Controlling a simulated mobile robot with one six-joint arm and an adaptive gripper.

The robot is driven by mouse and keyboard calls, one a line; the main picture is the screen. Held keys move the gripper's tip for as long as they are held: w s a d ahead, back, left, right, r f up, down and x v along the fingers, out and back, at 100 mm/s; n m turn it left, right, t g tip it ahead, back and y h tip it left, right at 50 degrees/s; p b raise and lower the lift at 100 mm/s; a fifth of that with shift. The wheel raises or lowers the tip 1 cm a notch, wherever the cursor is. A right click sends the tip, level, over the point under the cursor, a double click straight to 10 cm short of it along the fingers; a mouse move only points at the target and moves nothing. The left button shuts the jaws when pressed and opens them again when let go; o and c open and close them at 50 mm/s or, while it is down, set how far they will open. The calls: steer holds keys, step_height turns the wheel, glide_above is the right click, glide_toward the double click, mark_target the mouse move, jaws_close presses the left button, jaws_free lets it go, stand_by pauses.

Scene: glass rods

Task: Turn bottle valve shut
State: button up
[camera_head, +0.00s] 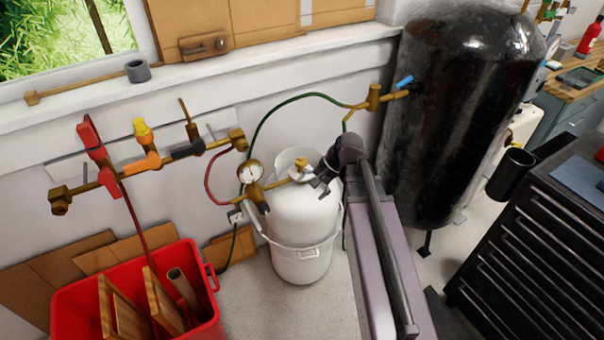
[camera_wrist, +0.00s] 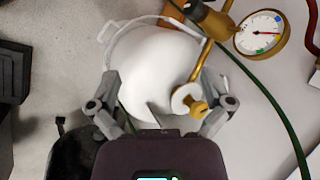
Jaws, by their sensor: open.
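The white gas bottle (camera_head: 302,225) stands on the floor against the wall. Its valve (camera_head: 301,165), brass with a pale wheel, is on top, joined to a brass regulator with a round gauge (camera_head: 250,172). In the wrist view the bottle (camera_wrist: 150,65) lies below my gripper, and the valve (camera_wrist: 188,99) shows as a pale disc with a brass knob. My gripper (camera_wrist: 161,82) is open and empty, its fingers spread wide. The valve is between the fingers in the picture, close to the right finger and off centre. In the head view my gripper (camera_head: 322,182) is just right of the valve; contact cannot be told.
A large black tank (camera_head: 455,110) stands right of the bottle. A green hose (camera_head: 262,118) arcs behind the bottle to a brass fitting. A brass manifold (camera_head: 110,178) with coloured handles is on the left wall, above a red bin (camera_head: 70,318). A black drawer cabinet (camera_head: 530,260) is at right.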

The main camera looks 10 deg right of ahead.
steer(key=w+d+f+m+t+y+b, duration=0.3)
steer(key=w+f+m+y+b, duration=0.35)
steer(key=b, duration=0.45)
steer(key=m+t+y+b, duration=0.3)
steer(key=m+t+b, duration=0.2)
steer(key=m+b, duration=0.65)
glide_toward(302, 161)
steer(key=s+d+n+b, duration=0.1)
steer(key=s+d+n, duration=0.1)
steer(key=d, duration=0.1)
steer(key=shift+w+d+f, duration=0.15)
steer(key=shift+d+f, duration=0.05)
steer(key=shift+f, duration=0.1)
steer(key=shift+a, duration=0.15)
steer(key=shift+x, duration=6.8)
steer(key=c, duration=1.1)
steer(key=shift+d, duration=0.25)
steer(key=shift+c, duration=0.2)
steer(key=shift+a, duration=0.25)
